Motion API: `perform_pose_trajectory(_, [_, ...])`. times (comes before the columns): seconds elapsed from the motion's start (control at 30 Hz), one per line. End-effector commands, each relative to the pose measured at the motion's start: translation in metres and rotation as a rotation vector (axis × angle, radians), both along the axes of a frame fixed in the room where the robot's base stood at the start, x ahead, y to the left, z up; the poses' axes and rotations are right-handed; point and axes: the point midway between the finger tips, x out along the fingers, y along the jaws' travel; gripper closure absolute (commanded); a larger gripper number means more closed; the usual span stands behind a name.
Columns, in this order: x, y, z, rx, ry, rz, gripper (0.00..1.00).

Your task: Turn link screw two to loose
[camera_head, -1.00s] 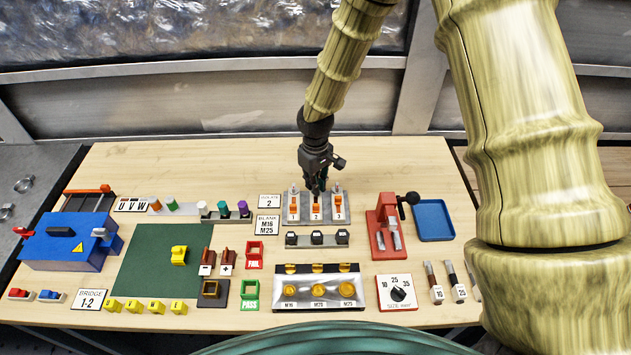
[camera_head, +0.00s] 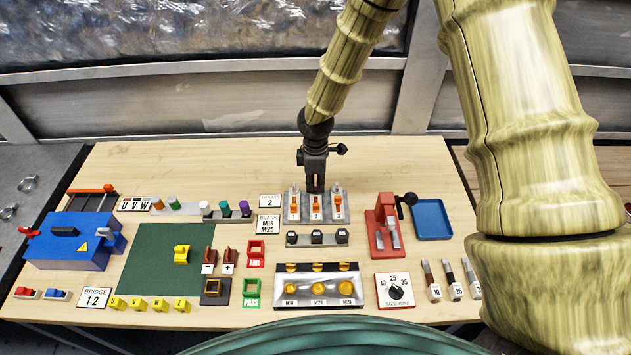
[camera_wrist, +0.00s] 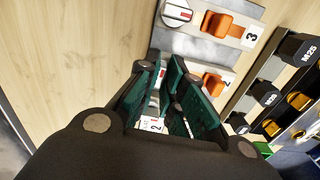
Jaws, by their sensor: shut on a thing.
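The grey isolator plate (camera_head: 327,219) bears three numbered white units with orange levers. Unit two's orange lever (camera_head: 316,201) is in the middle; it also shows in the wrist view (camera_wrist: 212,84). Link screw two is at the back end of that unit and is mostly hidden by my gripper. My gripper (camera_head: 315,190) points down over that spot, with its green fingers (camera_wrist: 170,100) shut around the screw. The screw's angle cannot be read. Link screw three, a white round knob with a red mark, shows clear of my fingers in the wrist view (camera_wrist: 176,12).
Orange lever three (camera_wrist: 222,25) and lever one (camera_head: 295,204) stand close on either side. A row of black blocks (camera_head: 317,238) lies in front. A red press (camera_head: 388,225) and a blue tray (camera_head: 432,220) are to the right. The board behind the plate is bare.

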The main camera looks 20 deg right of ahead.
Motion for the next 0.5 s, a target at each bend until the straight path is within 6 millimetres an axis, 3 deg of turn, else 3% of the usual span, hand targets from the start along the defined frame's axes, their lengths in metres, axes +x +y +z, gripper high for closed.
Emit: perform_pose_trajectory(0.5, [0.0014,-0.0003,0.0009,0.000,-0.002,0.073,1.00])
